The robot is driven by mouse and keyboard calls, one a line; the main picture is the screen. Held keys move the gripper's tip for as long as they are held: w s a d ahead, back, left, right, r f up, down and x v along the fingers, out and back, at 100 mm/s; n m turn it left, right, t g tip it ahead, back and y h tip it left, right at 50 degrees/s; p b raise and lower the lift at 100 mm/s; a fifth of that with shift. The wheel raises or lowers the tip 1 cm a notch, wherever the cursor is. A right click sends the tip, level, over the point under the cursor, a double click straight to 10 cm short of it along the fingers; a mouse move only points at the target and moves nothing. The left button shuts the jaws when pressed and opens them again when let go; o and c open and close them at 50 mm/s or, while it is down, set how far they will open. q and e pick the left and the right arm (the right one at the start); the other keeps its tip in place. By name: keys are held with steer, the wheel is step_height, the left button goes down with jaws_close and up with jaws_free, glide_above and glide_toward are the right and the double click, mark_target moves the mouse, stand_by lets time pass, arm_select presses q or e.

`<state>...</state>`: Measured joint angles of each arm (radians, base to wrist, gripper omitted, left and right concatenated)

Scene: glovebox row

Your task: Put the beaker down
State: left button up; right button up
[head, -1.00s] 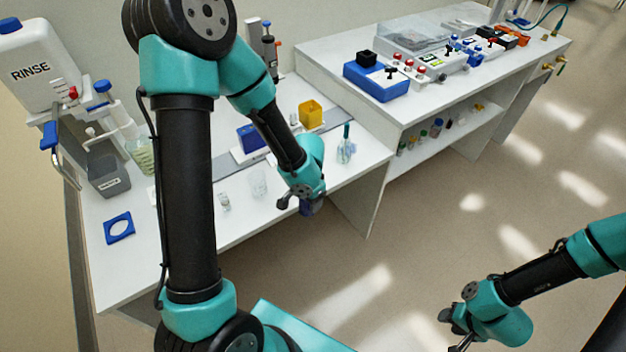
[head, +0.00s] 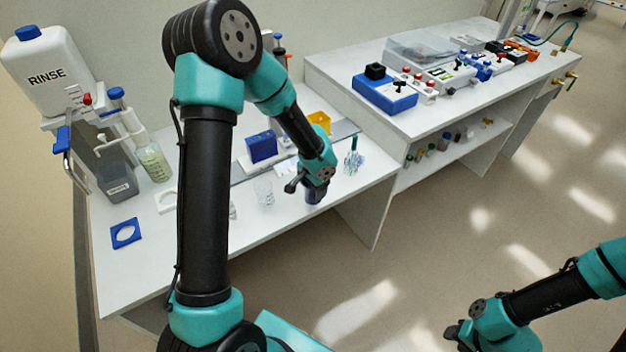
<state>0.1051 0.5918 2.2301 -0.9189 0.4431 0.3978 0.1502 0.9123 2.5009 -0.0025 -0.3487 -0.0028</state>
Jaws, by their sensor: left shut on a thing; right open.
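My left gripper (head: 305,184) is shut on a small dark bluish vessel (head: 315,194), which I take for the beaker. It is over the front part of the white bench (head: 370,182), near the front edge. The gripper hides much of it, and I cannot tell whether it touches the bench. A clear glass vessel (head: 263,191) stands on the bench left of the gripper. My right gripper (head: 456,338) is open and empty over the floor at the lower right.
A higher bench (head: 340,80) adjoins on the right.

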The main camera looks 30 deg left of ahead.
arm_select(q)
steer(key=w+a, duration=0.2)
steer(key=w, duration=0.1)
steer(key=w+a, duration=0.1)
steer(key=w, duration=0.1)
steer(key=shift+w+a+f, duration=0.1)
steer(key=shift+f, duration=0.15)
steer(key=shift+w, duration=0.1)
steer(key=shift+w+a, duration=0.2)
steer(key=shift+w, duration=0.05)
steer(key=shift+f, duration=1.8)
steer(key=shift+f, duration=0.1)
steer(key=o, duration=1)
steer(key=shift+c, duration=0.2)
step_height(320, 180, up, 12)
